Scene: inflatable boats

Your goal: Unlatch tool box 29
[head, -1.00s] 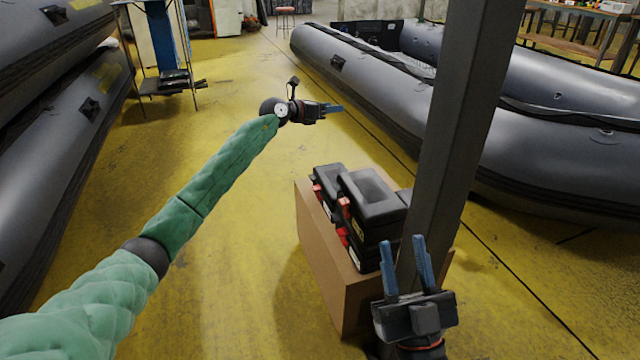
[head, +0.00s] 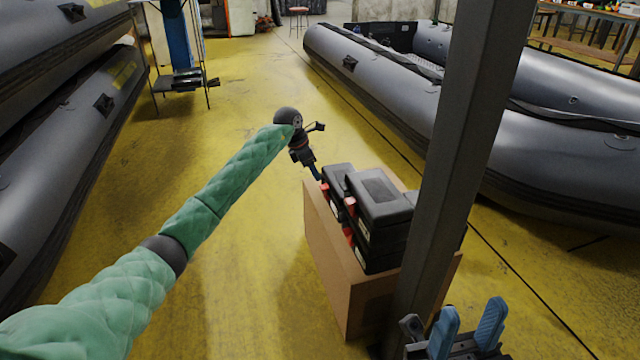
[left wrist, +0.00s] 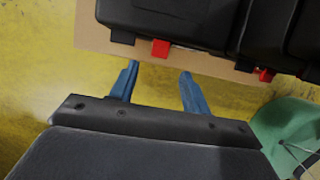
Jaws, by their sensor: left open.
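Black tool boxes with red latches sit on a cardboard box (head: 330,258). The nearer, larger tool box (head: 380,195) and a second tool box (head: 338,176) behind it show in the head view; I cannot read which is number 29. My left gripper (head: 317,174) is at the far left corner of the boxes, pointing down. In the left wrist view its blue fingers (left wrist: 158,85) are apart and empty, just short of a tool box (left wrist: 180,20) with a red latch (left wrist: 160,48). A second red latch (left wrist: 265,75) shows to the right. My right gripper (head: 466,325) is open and empty at the bottom.
A grey steel post (head: 455,150) stands right beside the cardboard box. A large grey inflatable boat (head: 400,90) lies behind, and stacked boats (head: 70,140) stand at left. The yellow floor (head: 240,260) left of the box is clear.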

